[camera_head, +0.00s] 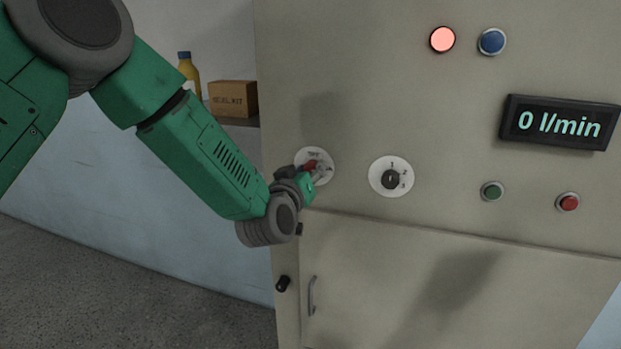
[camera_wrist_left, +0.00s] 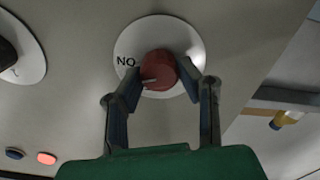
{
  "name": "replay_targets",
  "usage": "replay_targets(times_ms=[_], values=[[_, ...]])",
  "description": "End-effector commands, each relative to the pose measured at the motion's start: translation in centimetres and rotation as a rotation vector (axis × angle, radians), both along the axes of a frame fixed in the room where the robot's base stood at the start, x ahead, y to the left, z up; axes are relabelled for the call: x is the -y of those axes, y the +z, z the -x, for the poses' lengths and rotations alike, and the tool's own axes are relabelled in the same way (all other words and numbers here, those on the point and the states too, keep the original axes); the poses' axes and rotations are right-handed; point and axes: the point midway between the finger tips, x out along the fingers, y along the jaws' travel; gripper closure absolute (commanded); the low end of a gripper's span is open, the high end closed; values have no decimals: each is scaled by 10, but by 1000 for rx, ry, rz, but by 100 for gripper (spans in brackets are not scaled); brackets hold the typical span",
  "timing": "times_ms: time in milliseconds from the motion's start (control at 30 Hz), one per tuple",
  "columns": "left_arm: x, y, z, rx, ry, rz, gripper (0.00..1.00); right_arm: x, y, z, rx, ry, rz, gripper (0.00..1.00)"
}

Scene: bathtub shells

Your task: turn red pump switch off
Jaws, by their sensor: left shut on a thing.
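The red pump switch (camera_head: 311,165) is a round red knob on a white dial plate on the beige cabinet front. In the head view faint lettering, seemingly OFF, shows at the plate's top. In the left wrist view the red knob (camera_wrist_left: 158,70) sits between my fingers, with a short white mark at its lower left. Upside-down ON lettering shows left of it. My left gripper (camera_head: 322,174) is shut on the red knob, and its fingers (camera_wrist_left: 160,88) touch the knob's sides. My right gripper is not in view.
A numbered dial (camera_head: 391,178) is right of the switch. A lit red lamp (camera_head: 442,40), a blue button (camera_head: 492,42), green (camera_head: 492,191) and red (camera_head: 568,202) buttons and a display (camera_head: 559,123) reading 0 l/min are further right. A bottle (camera_head: 189,72) and box (camera_head: 234,98) stand behind my arm.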

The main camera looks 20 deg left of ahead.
Motion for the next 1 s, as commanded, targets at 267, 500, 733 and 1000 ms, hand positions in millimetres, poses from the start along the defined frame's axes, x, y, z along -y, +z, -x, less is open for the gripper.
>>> replay_targets(times_ms=[267, 500, 733, 1000], values=[[-1, -7, 1, -16, -1, 266, 98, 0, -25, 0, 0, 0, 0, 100], [-2, -8, 1, -24, 1, 494, 98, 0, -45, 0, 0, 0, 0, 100], [-2, -10, 1, -32, 2, 712, 98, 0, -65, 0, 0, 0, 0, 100], [-2, -11, 0, -42, 3, 951, 98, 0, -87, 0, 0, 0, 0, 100]])
